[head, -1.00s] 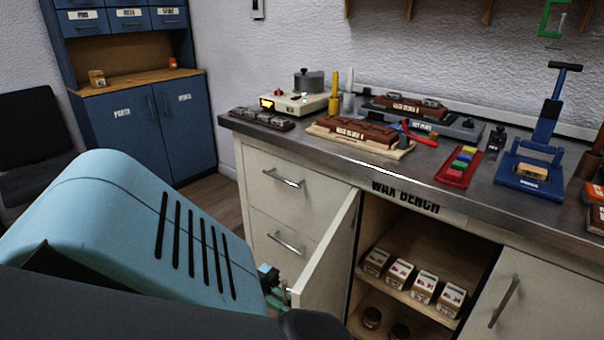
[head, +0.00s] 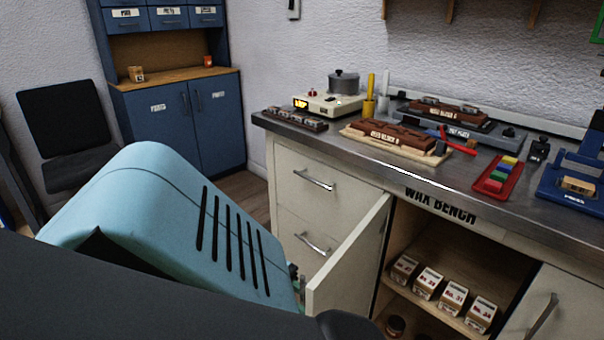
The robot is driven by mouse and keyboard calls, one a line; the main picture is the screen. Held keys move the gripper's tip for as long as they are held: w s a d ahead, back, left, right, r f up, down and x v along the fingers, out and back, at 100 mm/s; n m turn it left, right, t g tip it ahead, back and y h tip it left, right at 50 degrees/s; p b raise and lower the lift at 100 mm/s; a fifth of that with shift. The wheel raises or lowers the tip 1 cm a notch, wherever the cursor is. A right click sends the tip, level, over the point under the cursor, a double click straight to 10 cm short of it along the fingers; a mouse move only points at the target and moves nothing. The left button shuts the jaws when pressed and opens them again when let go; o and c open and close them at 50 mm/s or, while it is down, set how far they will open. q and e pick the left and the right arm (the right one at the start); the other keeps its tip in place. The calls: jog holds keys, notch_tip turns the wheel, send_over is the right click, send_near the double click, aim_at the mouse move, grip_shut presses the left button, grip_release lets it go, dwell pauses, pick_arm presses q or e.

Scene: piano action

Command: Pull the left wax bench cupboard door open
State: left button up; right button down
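The left wax bench cupboard door (head: 350,262) stands swung out from the bench, hinged at the left side of the opening. Its inner face and top edge show; its lower part is cut off by the frame. My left gripper (head: 299,284) is at the outer side of the door near its free edge, mostly hidden behind my light blue arm. Only a small bit of it shows, and its fingers and the door's handle cannot be made out. My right gripper is not in view.
The wax bench (head: 440,178) carries wax blocks, a pot, a heater and tools. Small labelled boxes (head: 427,282) stand on the shelf inside the open cupboard. The right door (head: 565,310) is shut. Drawers (head: 318,205) are left of the opening. A blue cabinet (head: 185,130) and dark chair (head: 68,125) stand behind.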

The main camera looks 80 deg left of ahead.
pick_arm(q)
jog(key=shift+a, duration=0.1)
jog(key=v, duration=0.7)
jog(key=shift+s+a, duration=0.25)
dwell(0.4)
